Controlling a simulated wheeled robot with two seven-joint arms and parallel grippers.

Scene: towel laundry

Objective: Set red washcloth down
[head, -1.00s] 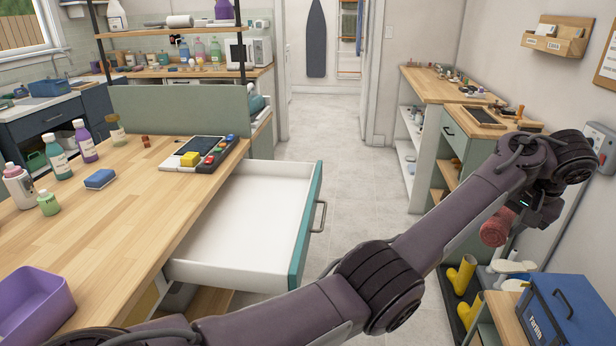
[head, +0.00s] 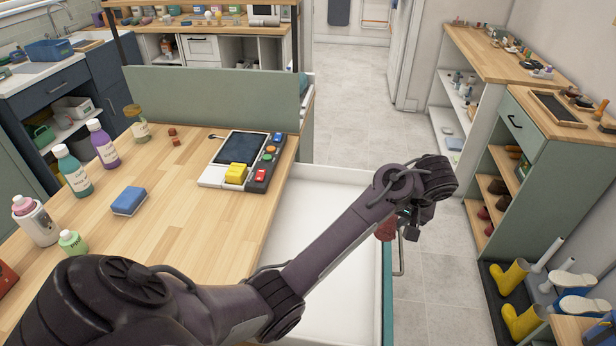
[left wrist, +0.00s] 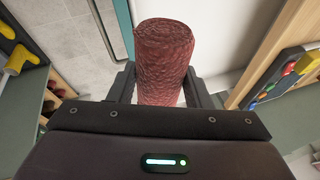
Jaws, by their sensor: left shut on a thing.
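The red washcloth (left wrist: 164,60) is rolled up and sits between the two fingers of my left gripper (left wrist: 165,92) in the left wrist view. My left gripper (head: 402,232) is shut on it. In the head view a small part of the red washcloth (head: 386,229) shows below the wrist, over the right side of the open white drawer (head: 335,246). The arm hides part of the drawer, and the visible inside looks empty. The washcloth appears held above the drawer, near its handle side. My right gripper is not in view.
A wooden worktop (head: 190,215) holds a panel with coloured buttons (head: 246,160), a blue sponge (head: 129,200) and several bottles. Yellow boots (head: 511,276) stand on a dark tray at the right. The floor (head: 359,110) beyond the drawer is clear.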

